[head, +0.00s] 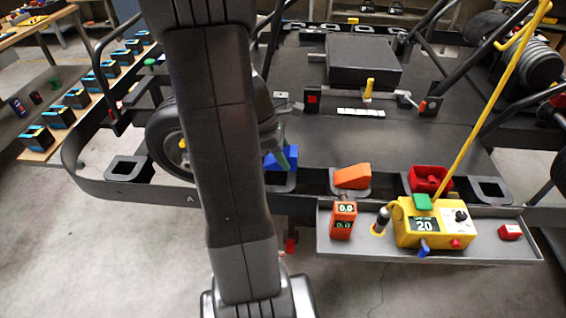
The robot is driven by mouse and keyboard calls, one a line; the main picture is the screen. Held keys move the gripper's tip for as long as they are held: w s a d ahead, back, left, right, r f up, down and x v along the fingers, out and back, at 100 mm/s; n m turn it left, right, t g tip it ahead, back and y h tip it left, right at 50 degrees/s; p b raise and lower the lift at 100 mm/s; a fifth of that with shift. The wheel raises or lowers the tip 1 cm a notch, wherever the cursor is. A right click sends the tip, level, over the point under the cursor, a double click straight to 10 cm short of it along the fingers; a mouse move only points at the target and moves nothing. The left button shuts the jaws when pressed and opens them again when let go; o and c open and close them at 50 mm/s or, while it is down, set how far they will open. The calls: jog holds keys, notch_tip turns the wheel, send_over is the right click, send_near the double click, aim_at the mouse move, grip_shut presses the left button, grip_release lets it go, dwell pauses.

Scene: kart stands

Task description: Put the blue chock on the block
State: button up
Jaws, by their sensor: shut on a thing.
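The blue chock (272,162) is at the front edge of the kart stand, partly hidden behind my arm. My gripper (284,150) is shut on it, with one dark finger showing against its right side. The other finger is hidden by my arm link. The chock is at or just above a grey pad (281,186) on the front rail; I cannot tell whether it touches. A large black block (363,60) lies on the stand's deck toward the back. I cannot tell whether this is the task's block.
An orange wedge (352,176) and a red piece (430,179) sit on the rail to the right. A grey tray (490,254) below holds a yellow box (425,228) with a tall yellow rod. A tyre (165,140) is left of my arm. The dark deck (385,145) has clear room.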

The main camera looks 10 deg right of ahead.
jog(key=shift+f, duration=1.45)
jog(key=shift+f, duration=0.15)
jog(key=o, duration=1)
jog(key=shift+o, duration=0.2)
jog(key=v, duration=1.2)
jog(key=shift+p, duration=0.3)
jog(key=shift+a, duration=0.1)
